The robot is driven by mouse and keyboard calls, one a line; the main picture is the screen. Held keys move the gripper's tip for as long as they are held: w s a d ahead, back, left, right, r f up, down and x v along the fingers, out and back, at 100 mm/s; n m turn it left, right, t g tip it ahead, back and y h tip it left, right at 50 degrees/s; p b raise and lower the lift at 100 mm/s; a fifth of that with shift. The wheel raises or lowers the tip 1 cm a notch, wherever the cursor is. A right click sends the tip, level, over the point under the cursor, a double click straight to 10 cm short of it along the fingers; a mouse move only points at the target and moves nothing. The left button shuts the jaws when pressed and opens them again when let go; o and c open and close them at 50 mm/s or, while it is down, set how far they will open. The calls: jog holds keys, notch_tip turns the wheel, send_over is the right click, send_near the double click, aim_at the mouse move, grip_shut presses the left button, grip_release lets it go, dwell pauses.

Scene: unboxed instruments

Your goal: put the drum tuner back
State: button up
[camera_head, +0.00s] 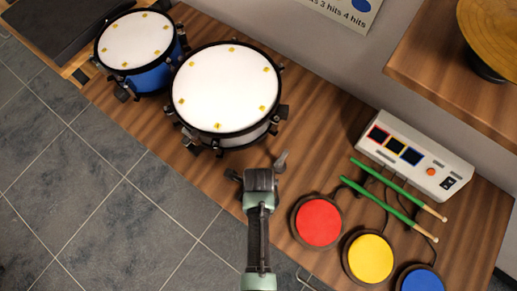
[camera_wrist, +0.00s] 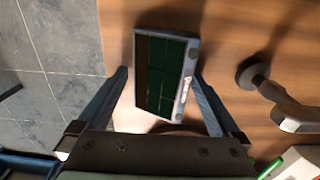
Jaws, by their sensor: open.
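A flat box-shaped device with dark green panels and a grey side, which I take for the drum tuner (camera_wrist: 165,75), lies on the wooden table in the wrist view. My gripper (camera_wrist: 160,76) is open, with one finger on each side of the device. A gap shows at the left finger; at the right I cannot tell whether finger and device touch. In the head view my gripper (camera_head: 259,178) is over the table below the white drum, and the device cannot be made out there.
A grey stem on a dark round base (camera_wrist: 252,74) stands right of the device. The white drum (camera_head: 226,90) and blue drum (camera_head: 137,42) are behind. Red (camera_head: 318,221), yellow (camera_head: 370,258) and blue pads, green drumsticks (camera_head: 385,186) and a control box (camera_head: 414,157) are at right.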

notch_tip(320, 180, up, 12)
jog(key=p, duration=0.2)
jog(key=w+r+n+t, duration=0.6)
jog(key=w+r+t, duration=0.1)
jog(key=w+r, duration=0.8)
jog(key=w+r+n+t, duration=0.4)
jog(key=r, duration=0.8)
jog(key=w+r+n+t, duration=0.4)
jog(key=w+r, duration=0.1)
jog(key=r, duration=0.6)
notch_tip(320, 180, up, 17)
jog(key=s+n+t, duration=0.3)
jog(key=n+t, duration=0.2)
jog(key=s+r+n+t, duration=0.3)
jog(key=s+r, duration=0.2)
jog(key=r, duration=0.3)
jog(key=s+r+n+t, duration=0.3)
jog(key=s+r, duration=0.3)
jog(key=r, duration=0.3)
jog(key=shift+s+r+t, duration=0.2)
jog(key=shift+r+t, duration=0.1)
jog(key=shift+t, duration=0.4)
